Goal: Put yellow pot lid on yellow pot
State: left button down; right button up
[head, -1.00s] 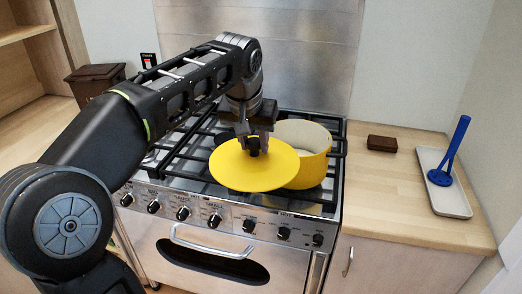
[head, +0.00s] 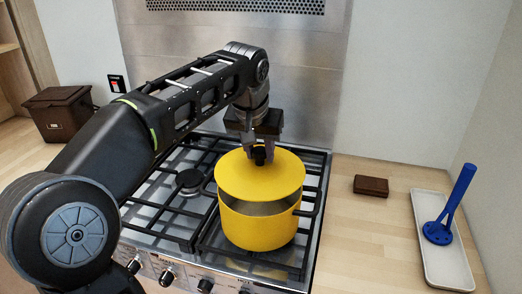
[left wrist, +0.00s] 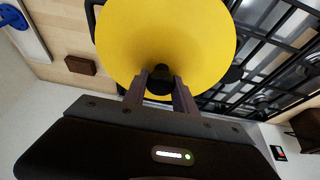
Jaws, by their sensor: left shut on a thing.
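The yellow pot (head: 258,226) stands on the right side of the cooktop, with dark handles at its sides. My left gripper (head: 260,158) is shut on the black knob of the yellow lid (head: 240,178). The lid is over the pot, a little back of its rim; a dark gap shows at the front between lid and pot. In the left wrist view the lid (left wrist: 190,45) fills the top middle, with its knob between the fingers (left wrist: 160,85). The pot is mostly hidden there. My right gripper is not in view.
Black grates (head: 180,205) cover the cooktop, with free burners left of the pot. A brown block (head: 371,186) and a tray (head: 455,262) with a blue utensil (head: 450,210) are on the right counter. A dark brown bin (head: 60,112) stands at the back left.

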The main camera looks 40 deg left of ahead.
aim_at(259, 163)
pick_arm(q)
notch_tip(259, 163, down, 3)
jog(key=shift+r+b, duration=0.2)
jog(key=shift+b, duration=1)
jog(key=shift+f+b, duration=0.5)
jog(key=shift+f, duration=0.2)
jog(key=shift+f+b, duration=0.4)
jog(key=shift+f, duration=0.2)
jog(key=c, duration=0.9)
grip_release()
jog(key=shift+r, duration=0.1)
jog(key=v, duration=0.7)
jog(key=shift+s+d+r, duration=0.1)
jog(key=shift+s+r, duration=0.05)
jog(key=shift+r, duration=0.15)
